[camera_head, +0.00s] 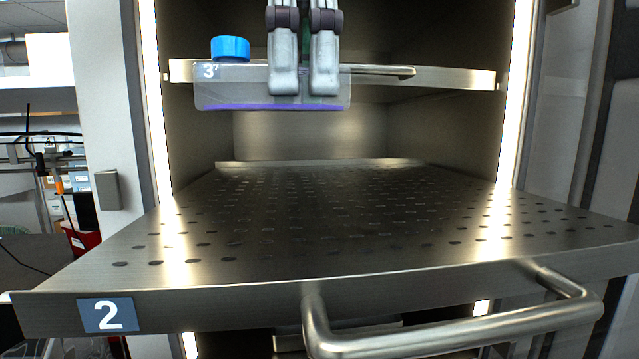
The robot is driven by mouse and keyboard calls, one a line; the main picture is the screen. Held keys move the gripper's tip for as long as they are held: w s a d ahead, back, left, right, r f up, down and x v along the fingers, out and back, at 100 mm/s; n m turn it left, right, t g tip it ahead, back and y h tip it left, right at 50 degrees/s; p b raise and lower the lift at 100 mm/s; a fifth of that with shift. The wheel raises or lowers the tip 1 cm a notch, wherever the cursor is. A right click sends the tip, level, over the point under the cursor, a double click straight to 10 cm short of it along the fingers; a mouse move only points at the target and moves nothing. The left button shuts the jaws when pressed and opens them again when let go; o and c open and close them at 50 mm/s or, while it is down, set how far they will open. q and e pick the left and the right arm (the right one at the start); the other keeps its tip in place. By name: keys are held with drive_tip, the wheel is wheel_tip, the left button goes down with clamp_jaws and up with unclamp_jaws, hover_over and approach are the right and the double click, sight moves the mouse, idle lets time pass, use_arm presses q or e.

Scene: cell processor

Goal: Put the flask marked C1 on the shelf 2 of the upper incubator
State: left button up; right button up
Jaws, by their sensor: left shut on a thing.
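A clear flask (235,92) with a blue cap (230,48) and a purple layer along its bottom hangs over the back part of the pulled-out shelf 2 (330,225). It is roughly level and clear of the shelf surface. My left gripper (304,88) comes down from the top and is shut on the flask, with its two fingers over the right half of it. No C1 mark is readable on the flask. Shelf 2 carries a blue label with a white 2 (108,315) and is empty. My right gripper is not in view.
A higher shelf (450,77) sits behind the flask inside the incubator, with a label 3 seemingly seen through the flask. Lit side walls flank the opening. Shelf 2 has a metal handle (450,335) at its front right. Its perforated surface is free.

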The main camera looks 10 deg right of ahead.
sight(299, 114)
use_arm(q)
drive_tip(key=shift+f, duration=0.85)
drive_tip(key=shift+f, duration=0.15)
drive_tip(key=shift+f, duration=1.95)
drive_tip(key=shift+f, duration=0.1)
drive_tip(key=shift+f, duration=1.75)
drive_tip(key=shift+f, duration=0.15)
drive_tip(key=o, duration=1.4)
drive_tip(key=shift+o, duration=0.2)
drive_tip(key=shift+r, duration=0.3)
